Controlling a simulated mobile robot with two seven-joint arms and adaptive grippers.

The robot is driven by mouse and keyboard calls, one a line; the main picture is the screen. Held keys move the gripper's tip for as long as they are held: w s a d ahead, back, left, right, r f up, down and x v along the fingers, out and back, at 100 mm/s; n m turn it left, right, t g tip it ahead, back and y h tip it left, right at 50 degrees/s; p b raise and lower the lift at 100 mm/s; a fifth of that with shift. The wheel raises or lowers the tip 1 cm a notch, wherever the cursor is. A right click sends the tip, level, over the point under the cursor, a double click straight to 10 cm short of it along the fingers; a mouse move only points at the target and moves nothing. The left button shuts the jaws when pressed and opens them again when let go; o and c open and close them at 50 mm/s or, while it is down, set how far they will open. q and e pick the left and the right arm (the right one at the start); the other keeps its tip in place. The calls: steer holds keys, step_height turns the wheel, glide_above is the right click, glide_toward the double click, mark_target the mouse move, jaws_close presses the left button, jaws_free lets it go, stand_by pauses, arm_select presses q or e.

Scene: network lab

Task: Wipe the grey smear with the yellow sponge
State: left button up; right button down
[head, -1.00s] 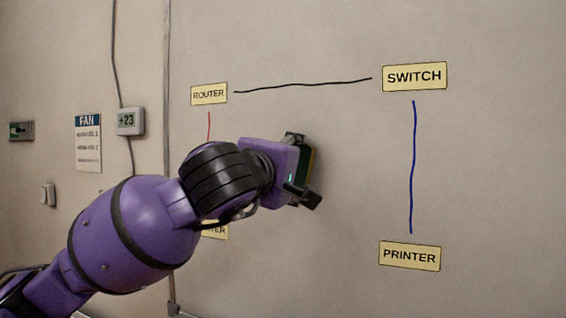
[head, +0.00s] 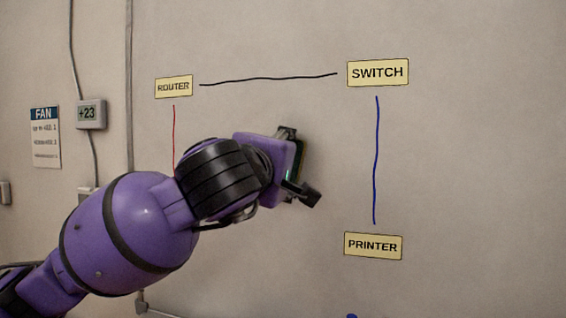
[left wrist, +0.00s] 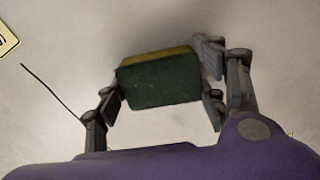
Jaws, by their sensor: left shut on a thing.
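My left gripper (head: 303,166) is in front of the wall, between the red line and the blue line. In the left wrist view its fingers (left wrist: 160,88) are shut on the sponge (left wrist: 158,84). The sponge shows a dark green face and a thin yellow edge. In the head view my gripper hides most of it, and only a dark green sliver shows. I cannot tell whether the sponge touches the wall. I cannot make out the grey smear in either view. My right gripper is not in view.
Labels ROUTER (head: 174,87), SWITCH (head: 378,73) and PRINTER (head: 373,245) are on the wall, with a black line (head: 268,80), a red line (head: 174,135) and a blue line (head: 376,160). A +23 display (head: 91,114) and a FAN sheet (head: 45,137) are at left. Right wall is bare.

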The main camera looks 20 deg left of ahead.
arm_select(q)
steer(key=a+b, duration=0.1)
steer(key=a, duration=0.2)
steer(key=shift+a+f, duration=0.15)
steer(key=a+b, duration=0.5)
steer(key=a, duration=0.3)
steer(key=shift+s, duration=0.35)
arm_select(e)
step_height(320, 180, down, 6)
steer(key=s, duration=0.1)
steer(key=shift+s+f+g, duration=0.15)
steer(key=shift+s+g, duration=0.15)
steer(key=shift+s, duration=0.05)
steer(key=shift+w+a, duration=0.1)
